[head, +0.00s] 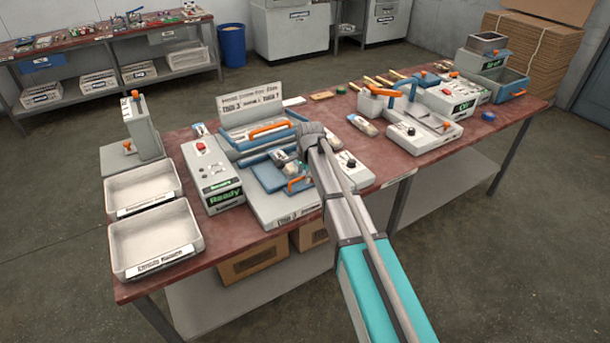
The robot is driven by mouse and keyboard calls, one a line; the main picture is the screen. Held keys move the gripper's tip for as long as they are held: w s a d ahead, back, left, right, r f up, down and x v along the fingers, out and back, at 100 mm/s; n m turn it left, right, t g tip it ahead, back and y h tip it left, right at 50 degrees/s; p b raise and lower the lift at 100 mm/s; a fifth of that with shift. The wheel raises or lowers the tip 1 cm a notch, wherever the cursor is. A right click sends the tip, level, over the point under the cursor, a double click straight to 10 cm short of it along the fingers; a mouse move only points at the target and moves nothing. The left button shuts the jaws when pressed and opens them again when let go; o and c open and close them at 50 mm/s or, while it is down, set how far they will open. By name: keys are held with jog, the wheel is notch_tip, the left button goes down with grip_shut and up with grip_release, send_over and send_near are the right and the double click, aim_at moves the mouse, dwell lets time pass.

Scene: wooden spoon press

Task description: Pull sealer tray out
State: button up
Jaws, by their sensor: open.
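The sealer (279,208) stands near the front of the red-brown table, a pale grey base with a blue frame. A blue tray (267,176) lies in it, with a small orange handle (299,185) at its front right. A longer orange handle (270,127) sits on the raised part behind. My gripper (288,163) is over the right side of the blue tray, just above and behind the front handle. It is open. My wrist and arm cover the sealer's right side, and I cannot tell whether the fingers touch the tray.
A grey box reading "Ready" (213,173) stands left of the sealer. Two pale bins (155,240) sit at the table's left front. Other machines with orange handles (424,133) stand to the right. The floor in front of the table (480,260) is clear.

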grip_shut()
jog(key=shift+s+d, duration=0.6)
jog(key=shift+s, duration=0.3)
jog(key=shift+s+d, duration=0.6)
jog(key=shift+s, duration=0.3)
jog(key=shift+s+d, duration=0.6)
jog(key=shift+s, duration=0.3)
grip_release()
jog(key=shift+r, duration=0.15)
